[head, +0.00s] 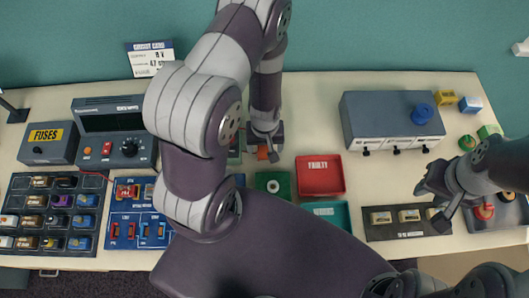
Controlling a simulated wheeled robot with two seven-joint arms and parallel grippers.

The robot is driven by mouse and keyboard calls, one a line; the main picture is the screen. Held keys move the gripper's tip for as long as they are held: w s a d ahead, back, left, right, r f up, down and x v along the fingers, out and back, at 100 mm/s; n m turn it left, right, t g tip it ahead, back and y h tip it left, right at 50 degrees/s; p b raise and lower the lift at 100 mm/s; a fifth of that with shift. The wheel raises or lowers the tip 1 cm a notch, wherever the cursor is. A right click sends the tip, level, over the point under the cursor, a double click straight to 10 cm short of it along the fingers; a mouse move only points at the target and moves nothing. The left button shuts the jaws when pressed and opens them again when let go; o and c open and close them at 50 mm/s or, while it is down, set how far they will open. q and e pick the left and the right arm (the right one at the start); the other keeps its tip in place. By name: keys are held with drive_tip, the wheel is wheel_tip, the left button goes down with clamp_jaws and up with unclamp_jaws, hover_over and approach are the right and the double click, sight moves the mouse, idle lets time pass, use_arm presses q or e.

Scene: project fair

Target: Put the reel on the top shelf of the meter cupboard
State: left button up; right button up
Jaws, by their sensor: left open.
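No meter cupboard with shelves can be made out in the head view. No reel can be identified for certain; a blue round piece (422,113) lies on top of the grey box (372,112) at the right, and a small orange-red piece (263,154) is at my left gripper. My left gripper (264,151) points down over the table's middle, open, with its fingers around or just above that orange-red piece; I cannot tell whether they touch it. My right gripper (432,205) is at the right, above the dark mat's right end, its fingers apart and empty.
A red tray (320,178) marked FAULTY, a green tray (272,196) and a teal tray (325,209) lie mid-table. A fuses box (48,143), a grey device (110,120) and a slotted dark tray (53,210) stand left. My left arm hides much of the middle.

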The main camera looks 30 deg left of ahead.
use_arm(q)
drive_tip(key=f, duration=0.2)
drive_tip(key=shift+s+d+f, duration=0.2)
drive_tip(key=shift+f, duration=0.1)
drive_tip(key=shift+w, duration=0.1)
drive_tip(key=shift+c, duration=0.6)
drive_tip(key=c, duration=1.1)
wheel_tip(320, 180, up, 5)
drive_tip(key=shift+f+p, duration=0.1)
drive_tip(key=shift+p, duration=0.65)
drive_tip(key=shift+w+d+r+m+p, duration=1.05)
drive_tip(key=shift+d+r+m+p, duration=1.5)
drive_tip(key=shift+d, duration=3.6)
drive_tip(key=shift+m, duration=0.75)
drive_tip(key=w+a+f+b, duration=0.1)
drive_tip(key=w+a+b, duration=0.2)
drive_tip(key=w+a+f+b, duration=0.2)
drive_tip(key=w+a+b, duration=0.2)
drive_tip(key=w+a+f+b, duration=0.1)
drive_tip(key=w+a+b, duration=0.2)
drive_tip(key=w, duration=0.1)
drive_tip(key=shift+w+a+f, duration=0.15)
drive_tip(key=shift+a, duration=0.25)
